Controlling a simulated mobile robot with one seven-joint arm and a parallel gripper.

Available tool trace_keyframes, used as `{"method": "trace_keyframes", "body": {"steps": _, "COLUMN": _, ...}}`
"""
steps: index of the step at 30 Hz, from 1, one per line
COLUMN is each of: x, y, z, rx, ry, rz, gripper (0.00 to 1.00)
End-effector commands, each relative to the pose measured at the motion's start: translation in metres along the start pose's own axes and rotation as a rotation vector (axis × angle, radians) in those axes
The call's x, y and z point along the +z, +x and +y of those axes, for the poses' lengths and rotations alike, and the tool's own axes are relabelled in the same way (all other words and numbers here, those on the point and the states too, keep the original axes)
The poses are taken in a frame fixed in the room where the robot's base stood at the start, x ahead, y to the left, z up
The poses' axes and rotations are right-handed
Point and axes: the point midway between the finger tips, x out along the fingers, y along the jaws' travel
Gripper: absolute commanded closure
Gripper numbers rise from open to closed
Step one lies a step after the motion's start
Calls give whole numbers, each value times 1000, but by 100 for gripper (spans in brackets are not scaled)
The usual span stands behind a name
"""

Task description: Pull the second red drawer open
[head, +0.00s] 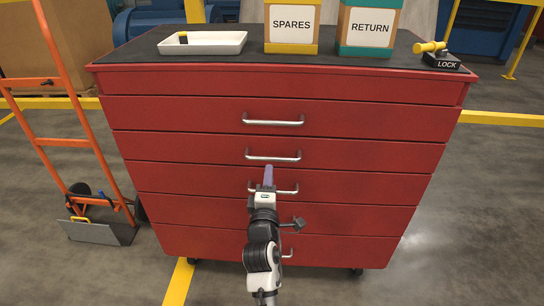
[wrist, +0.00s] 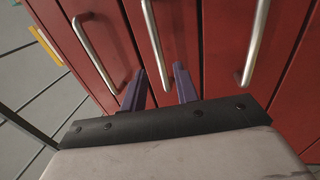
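The red drawer cabinet (head: 150,82) fills the middle of the head view, with all its drawers flush. The second drawer (head: 370,155) has a silver bar handle (head: 273,158); the first drawer's handle (head: 273,122) is above it. The third handle (head: 287,191) is partly hidden by my arm. My gripper (head: 268,172) is in front of the cabinet, its fingers overlapping the space just below the second handle. In the wrist view my gripper (wrist: 160,85) is open, and the end of the middle handle (wrist: 155,40) lies between its purple fingers; contact cannot be told.
On the cabinet top are a white tray (head: 202,48), a SPARES bin (head: 291,25), a RETURN bin (head: 370,27) and a LOCK block with a yellow lever (head: 441,60). An orange hand truck (head: 67,142) stands at left. Floor at right is clear.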

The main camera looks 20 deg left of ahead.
Motion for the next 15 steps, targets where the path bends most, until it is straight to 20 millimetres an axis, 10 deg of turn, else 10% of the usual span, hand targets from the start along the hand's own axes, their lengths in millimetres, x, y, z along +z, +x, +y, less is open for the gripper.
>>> {"method": "trace_keyframes", "body": {"steps": 15, "x": 0, "y": 71, "z": 0, "rx": 1, "ry": 2, "rz": 0, "gripper": 70}}
